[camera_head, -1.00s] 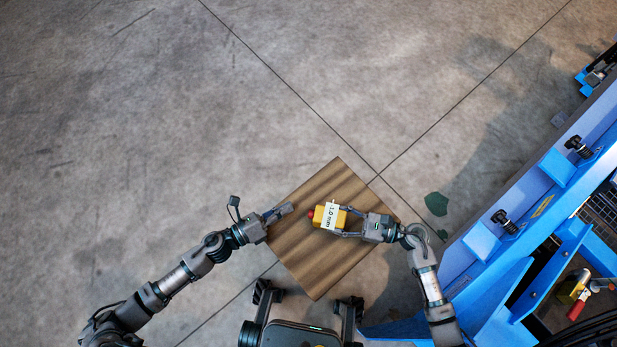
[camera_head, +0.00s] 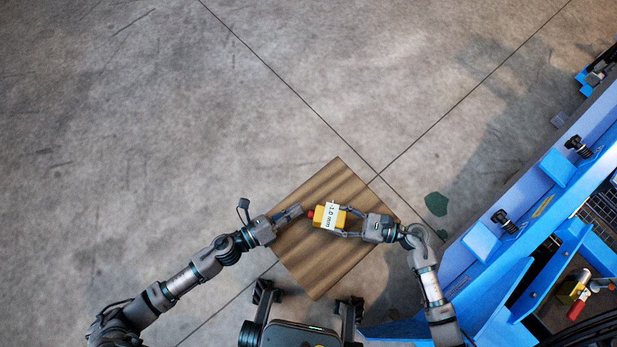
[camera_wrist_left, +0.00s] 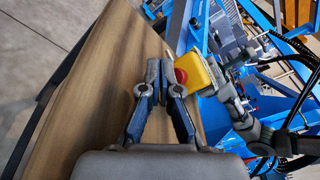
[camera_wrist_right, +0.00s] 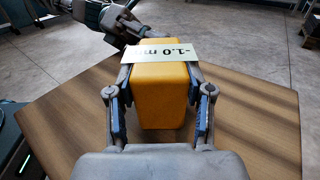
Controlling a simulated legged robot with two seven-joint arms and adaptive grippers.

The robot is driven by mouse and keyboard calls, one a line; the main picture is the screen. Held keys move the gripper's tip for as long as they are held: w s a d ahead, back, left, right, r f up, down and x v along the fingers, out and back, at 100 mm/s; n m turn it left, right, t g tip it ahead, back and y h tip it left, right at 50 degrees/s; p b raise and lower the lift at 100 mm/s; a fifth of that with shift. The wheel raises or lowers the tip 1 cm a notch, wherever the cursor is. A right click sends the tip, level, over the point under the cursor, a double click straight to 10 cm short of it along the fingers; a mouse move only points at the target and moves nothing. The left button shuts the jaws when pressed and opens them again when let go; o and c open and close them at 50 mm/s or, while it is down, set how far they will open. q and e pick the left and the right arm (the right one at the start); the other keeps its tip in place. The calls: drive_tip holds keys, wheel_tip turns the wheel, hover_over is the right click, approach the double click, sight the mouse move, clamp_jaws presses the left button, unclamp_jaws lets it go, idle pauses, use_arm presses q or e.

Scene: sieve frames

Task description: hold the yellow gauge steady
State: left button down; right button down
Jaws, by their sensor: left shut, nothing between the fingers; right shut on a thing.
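The yellow gauge (camera_head: 340,220) is a small block with a white label reading "-1.0 mm" and a red knob (camera_head: 311,214) on its left end. My right gripper (camera_head: 350,222) is shut on it, one finger along each side, over the wooden table. The right wrist view shows the gauge (camera_wrist_right: 162,95) between the two fingers (camera_wrist_right: 161,105). My left gripper (camera_head: 298,210) is shut and empty, its tips just left of the red knob. In the left wrist view the shut fingers (camera_wrist_left: 160,75) are close to the knob (camera_wrist_left: 181,76); whether they touch it is unclear.
The wooden table (camera_head: 322,275) is otherwise bare. A blue machine frame (camera_head: 500,270) with black knobs and a red-handled clamp (camera_head: 578,303) stands to the right. Concrete floor (camera_head: 150,120) lies open on the left and behind.

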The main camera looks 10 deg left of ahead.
use_arm(q)
drive_tip(key=shift+d, duration=0.15)
idle(0.7)
drive_tip(key=shift+d, duration=0.3)
drive_tip(key=shift+s+d+r, duration=0.1)
drive_tip(key=shift+d, duration=0.6)
idle(0.6)
drive_tip(key=shift+a, duration=1.1)
drive_tip(key=shift+w+a, duration=0.15)
drive_tip(key=shift+a, duration=1.15)
drive_tip(key=shift+w+a, duration=0.1)
drive_tip(key=shift+a, duration=1.15)
